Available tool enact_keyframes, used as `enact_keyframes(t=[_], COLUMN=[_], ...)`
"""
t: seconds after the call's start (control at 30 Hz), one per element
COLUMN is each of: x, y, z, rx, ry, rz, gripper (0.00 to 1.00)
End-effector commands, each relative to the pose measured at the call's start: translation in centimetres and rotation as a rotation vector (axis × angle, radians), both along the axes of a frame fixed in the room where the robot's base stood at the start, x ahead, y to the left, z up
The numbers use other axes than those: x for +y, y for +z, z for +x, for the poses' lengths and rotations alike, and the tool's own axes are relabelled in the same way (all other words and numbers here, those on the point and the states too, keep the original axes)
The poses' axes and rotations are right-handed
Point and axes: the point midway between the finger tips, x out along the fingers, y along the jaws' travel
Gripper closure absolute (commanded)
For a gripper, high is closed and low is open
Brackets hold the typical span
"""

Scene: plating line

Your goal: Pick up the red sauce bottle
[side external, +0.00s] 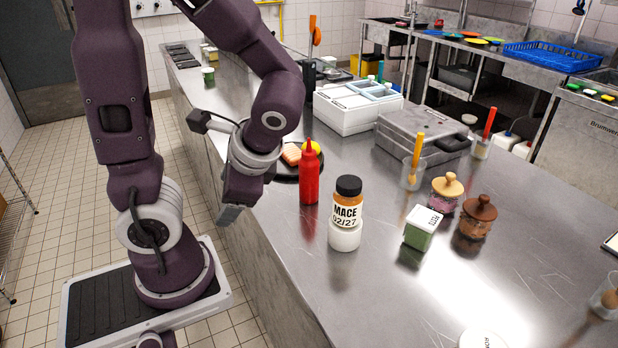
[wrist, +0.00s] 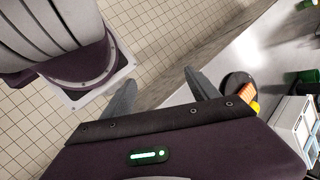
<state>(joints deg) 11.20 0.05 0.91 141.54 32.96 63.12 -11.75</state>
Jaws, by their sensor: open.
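The red sauce bottle (side external: 309,178) stands upright on the steel counter in the side external view, in front of the dark plate and behind the mace jar. I do not see it in the wrist view. My gripper (side external: 229,216) hangs at the counter's left edge, to the left of the bottle and apart from it. In the wrist view my gripper (wrist: 156,75) shows two grey fingers spread apart with nothing between them, over the counter edge and tiled floor.
A dark plate (wrist: 238,83) with food lies behind the bottle. A green-sided shaker (side external: 421,232) and lidded jars (side external: 475,217) stand to the right. The front counter is largely clear.

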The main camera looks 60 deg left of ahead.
Motion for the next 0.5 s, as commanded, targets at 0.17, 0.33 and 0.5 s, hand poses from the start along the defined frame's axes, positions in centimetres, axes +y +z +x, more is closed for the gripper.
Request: enact_keyframes(t=[0.17,0.33,0.5], x=[5.9,8.1,7.2], y=[-1.2,-4.0,-9.4], z=[2.7,9.4,14.4], rx=[0.396,0.659,0.787], ry=[-0.323,-0.757,-1.159], rz=[0.408,0.747,0.925], gripper=[0.31,0.31,0.31])
